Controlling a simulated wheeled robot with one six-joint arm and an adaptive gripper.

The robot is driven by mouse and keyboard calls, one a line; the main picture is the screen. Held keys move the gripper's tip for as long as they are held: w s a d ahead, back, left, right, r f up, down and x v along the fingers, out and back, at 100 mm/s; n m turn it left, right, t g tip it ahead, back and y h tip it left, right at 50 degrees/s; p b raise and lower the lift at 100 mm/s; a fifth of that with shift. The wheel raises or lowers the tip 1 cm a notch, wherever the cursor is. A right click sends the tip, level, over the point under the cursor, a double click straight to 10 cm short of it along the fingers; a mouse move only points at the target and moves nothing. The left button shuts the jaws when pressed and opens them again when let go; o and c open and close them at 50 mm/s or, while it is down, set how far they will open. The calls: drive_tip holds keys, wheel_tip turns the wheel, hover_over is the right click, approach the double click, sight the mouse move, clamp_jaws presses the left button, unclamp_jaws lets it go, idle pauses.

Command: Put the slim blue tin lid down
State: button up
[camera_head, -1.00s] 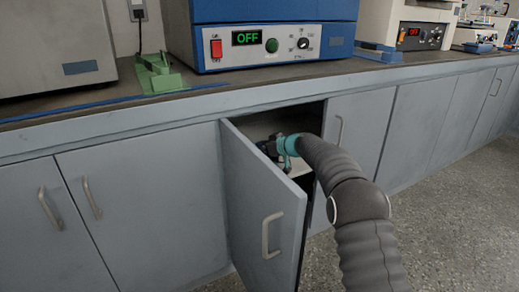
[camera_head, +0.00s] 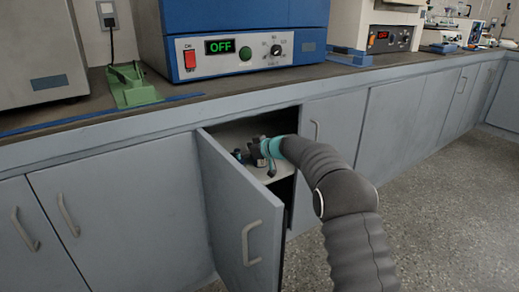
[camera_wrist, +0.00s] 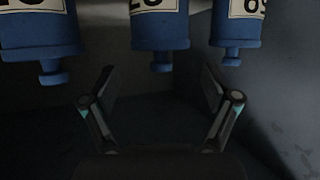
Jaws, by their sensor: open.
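My gripper (camera_wrist: 157,80) is open, its two fingers spread apart with nothing between them. In the head view my gripper (camera_head: 250,153) is inside the open cupboard, partly hidden by its own wrist. In the wrist view several blue tins with white number labels line the top: a left tin (camera_wrist: 38,38), a middle tin (camera_wrist: 160,30) and a right tin (camera_wrist: 237,28). Each has a blue lid with a small knob pointing down in the picture. The knobs are beyond my fingertips, apart from them. I cannot tell which lid is the slim one.
The cupboard door (camera_head: 228,225) stands open on the left of my arm. The pale shelf (camera_head: 283,163) is inside, dim towards the back. The worktop above carries a blue machine (camera_head: 235,18) reading OFF and a green holder (camera_head: 132,88). Speckled floor lies at right.

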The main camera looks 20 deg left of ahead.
drive_tip(key=v, duration=0.9)
drive_tip(key=shift+b, duration=0.45)
drive_tip(key=shift+d, duration=0.1)
drive_tip(key=s+d+r+m+h, duration=0.3)
drive_tip(key=s+d+r, duration=0.2)
drive_tip(key=s+d, duration=0.55)
drive_tip(key=s+d+r+m+h, duration=0.2)
drive_tip(key=s+d+r+m, duration=0.15)
drive_tip(key=s+d, duration=0.7)
drive_tip(key=s+d+f+m+h, duration=0.3)
drive_tip(key=s+d, duration=0.6)
drive_tip(key=s, duration=0.4)
drive_tip(key=s+d+f+m+h, duration=0.3)
drive_tip(key=s+d, duration=0.6)
drive_tip(key=s, duration=0.4)
drive_tip(key=shift+s+f+m+t+h, duration=0.3)
drive_tip(key=shift+f+m+h, duration=0.1)
drive_tip(key=shift+m+h, duration=0.35)
drive_tip(key=shift+d, duration=0.15)
